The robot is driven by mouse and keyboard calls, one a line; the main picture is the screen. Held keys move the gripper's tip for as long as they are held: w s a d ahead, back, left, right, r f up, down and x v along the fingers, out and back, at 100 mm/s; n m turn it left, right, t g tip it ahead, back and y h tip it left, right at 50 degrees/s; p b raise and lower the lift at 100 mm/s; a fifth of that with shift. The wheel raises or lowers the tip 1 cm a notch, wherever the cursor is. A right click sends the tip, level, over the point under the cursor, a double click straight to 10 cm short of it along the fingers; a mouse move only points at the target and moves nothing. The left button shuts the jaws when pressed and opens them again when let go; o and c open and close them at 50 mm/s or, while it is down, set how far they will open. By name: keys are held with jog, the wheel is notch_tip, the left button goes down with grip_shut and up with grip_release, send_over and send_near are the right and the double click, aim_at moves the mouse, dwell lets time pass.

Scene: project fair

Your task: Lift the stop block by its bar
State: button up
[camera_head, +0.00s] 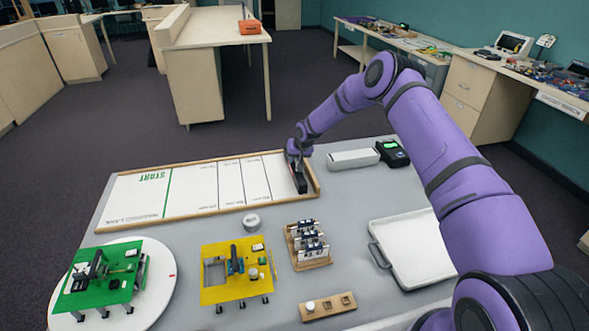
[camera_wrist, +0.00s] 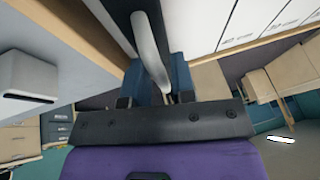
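The stop block (camera_head: 299,179) is a dark, narrow block at the right end of the long white track board (camera_head: 203,189). My gripper (camera_head: 297,155) is above it, at its far end, and points down. In the wrist view the block's pale, curved bar (camera_wrist: 150,45) runs between the teal fingers of my gripper (camera_wrist: 158,84). The fingers stand close together on both sides of the bar and look shut on it. The bar and fingers hide their exact contact. I cannot tell whether the block's underside touches the board.
A grey box (camera_head: 353,158) and a black device with a green screen (camera_head: 392,153) stand right of the track. In front are a grey ring (camera_head: 251,220), a yellow platform (camera_head: 220,291), a green platform (camera_head: 78,300), a wooden rack (camera_head: 318,262) and a white tray (camera_head: 430,268).

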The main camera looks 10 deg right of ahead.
jog(key=shift+w+f, duration=0.1)
jog(key=shift+f, duration=0.15)
jog(key=shift+c, duration=0.2)
jog(key=shift+r, duration=0.1)
grip_shut()
